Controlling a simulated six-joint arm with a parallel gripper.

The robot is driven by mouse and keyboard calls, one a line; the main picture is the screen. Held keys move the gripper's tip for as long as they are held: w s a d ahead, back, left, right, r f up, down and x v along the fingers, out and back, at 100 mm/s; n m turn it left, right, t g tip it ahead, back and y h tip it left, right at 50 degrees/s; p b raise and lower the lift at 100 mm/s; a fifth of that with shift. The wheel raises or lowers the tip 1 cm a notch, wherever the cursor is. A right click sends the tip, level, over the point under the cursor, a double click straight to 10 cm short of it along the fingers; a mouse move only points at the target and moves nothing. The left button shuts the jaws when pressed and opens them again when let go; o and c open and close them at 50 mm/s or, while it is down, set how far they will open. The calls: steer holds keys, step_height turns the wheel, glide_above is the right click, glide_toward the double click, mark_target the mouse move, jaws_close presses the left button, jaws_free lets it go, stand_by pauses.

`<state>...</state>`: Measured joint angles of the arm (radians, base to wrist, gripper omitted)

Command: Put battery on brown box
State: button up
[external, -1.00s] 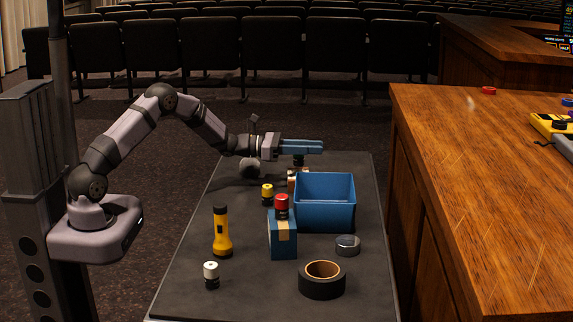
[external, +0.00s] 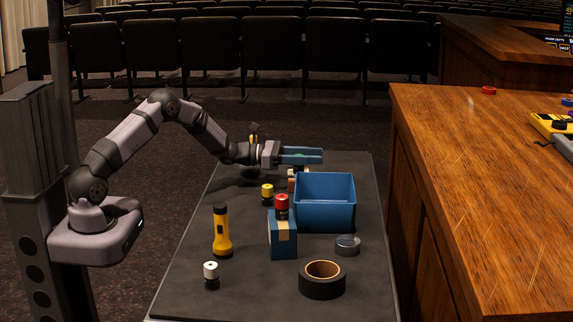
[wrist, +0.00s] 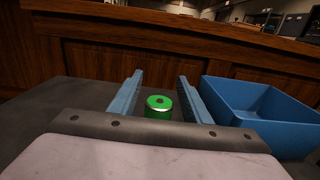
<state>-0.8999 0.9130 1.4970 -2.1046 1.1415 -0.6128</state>
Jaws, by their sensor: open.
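A green battery (wrist: 158,106) stands upright between the two blue fingers in the wrist view, with a gap on each side. My gripper (external: 301,155) is open around it, at the far part of the dark table. In the wrist view my gripper (wrist: 158,92) hides the battery's base.
The blue bin (external: 325,212) stands close in front. Nearby are a yellow battery (external: 267,194), a red battery (external: 281,205) on a blue box (external: 283,240), a flashlight (external: 221,235), a white battery (external: 211,275), black tape (external: 322,286) and grey tape (external: 347,246).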

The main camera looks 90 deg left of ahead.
steer(key=shift+r, duration=0.15)
steer(key=s+p, duration=0.1)
steer(key=s, duration=1.1)
